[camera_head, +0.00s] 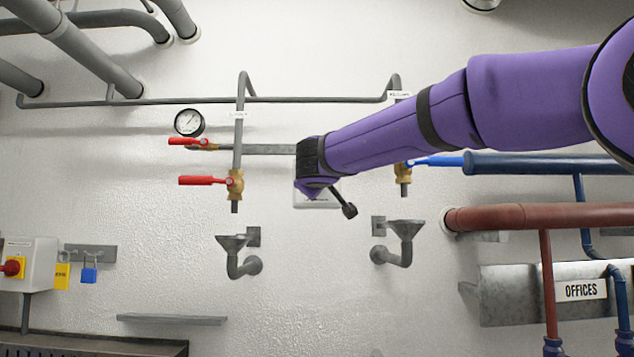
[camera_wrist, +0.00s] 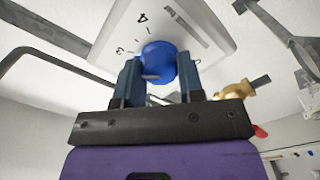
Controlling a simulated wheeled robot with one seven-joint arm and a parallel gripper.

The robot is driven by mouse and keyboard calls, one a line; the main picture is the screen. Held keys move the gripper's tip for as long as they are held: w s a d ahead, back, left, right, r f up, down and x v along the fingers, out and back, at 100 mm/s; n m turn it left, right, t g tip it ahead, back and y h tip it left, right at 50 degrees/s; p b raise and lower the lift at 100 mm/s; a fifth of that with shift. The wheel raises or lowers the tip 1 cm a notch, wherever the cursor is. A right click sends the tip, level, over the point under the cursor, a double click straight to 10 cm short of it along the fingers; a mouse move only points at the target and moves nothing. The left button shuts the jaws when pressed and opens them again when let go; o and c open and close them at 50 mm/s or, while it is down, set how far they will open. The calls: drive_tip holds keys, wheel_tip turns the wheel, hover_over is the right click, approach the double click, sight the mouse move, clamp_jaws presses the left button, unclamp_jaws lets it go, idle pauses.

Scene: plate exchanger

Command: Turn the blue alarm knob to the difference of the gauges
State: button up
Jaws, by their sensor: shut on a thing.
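The blue alarm knob (camera_wrist: 158,62) sits on a white dial plate (camera_wrist: 203,22) in the wrist view. The numerals 3 and 4 and some tick marks show beside it. My gripper (camera_wrist: 160,80) is shut on the knob, one finger on each side. In the head view my purple arm hides the knob, and only the lower part of the white plate (camera_head: 318,202) shows below my gripper (camera_head: 312,178). One round gauge (camera_head: 189,122) with a white face is at the left, its reading too small to tell. A second gauge does not show; my arm covers that area.
Red-handled valves (camera_head: 204,181) stand left of my gripper and a blue-handled valve (camera_head: 438,161) stands right. Grey drain funnels (camera_head: 234,242) are below. Blue (camera_head: 545,165) and red (camera_head: 540,216) pipes run at the right. The wall below the plate is clear.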

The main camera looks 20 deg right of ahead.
drive_tip(key=shift+f+m, duration=0.1)
drive_tip(key=shift+m, duration=0.7)
drive_tip(key=o, duration=0.9)
drive_tip(key=shift+s, duration=0.1)
drive_tip(key=v, duration=1)
drive_tip(key=shift+s+a, duration=0.1)
drive_tip(key=shift+s, duration=0.2)
